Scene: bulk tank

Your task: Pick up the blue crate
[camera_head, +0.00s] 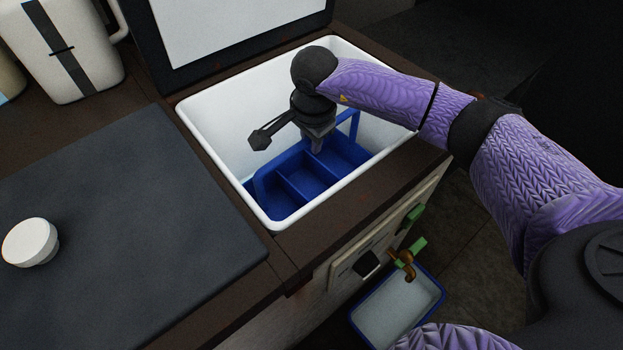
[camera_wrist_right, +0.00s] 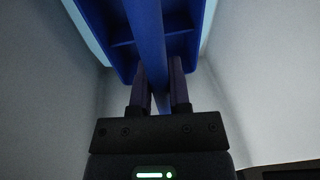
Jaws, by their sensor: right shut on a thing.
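The blue crate (camera_head: 308,178) sits low inside a white open tank (camera_head: 190,120) in the head view. It has dividers, and a raised handle loop shows at its right end. My right gripper (camera_head: 317,145) reaches down into the tank over the middle of the crate. In the right wrist view, the gripper (camera_wrist_right: 161,95) is shut on a blue bar of the crate (camera_wrist_right: 148,40), one finger on each side. The fingertips are partly hidden in the head view. My left gripper is not in view.
White tank walls surround the crate closely. A brass tap (camera_head: 404,263) sits above a blue-rimmed basin (camera_head: 385,310) below the counter.

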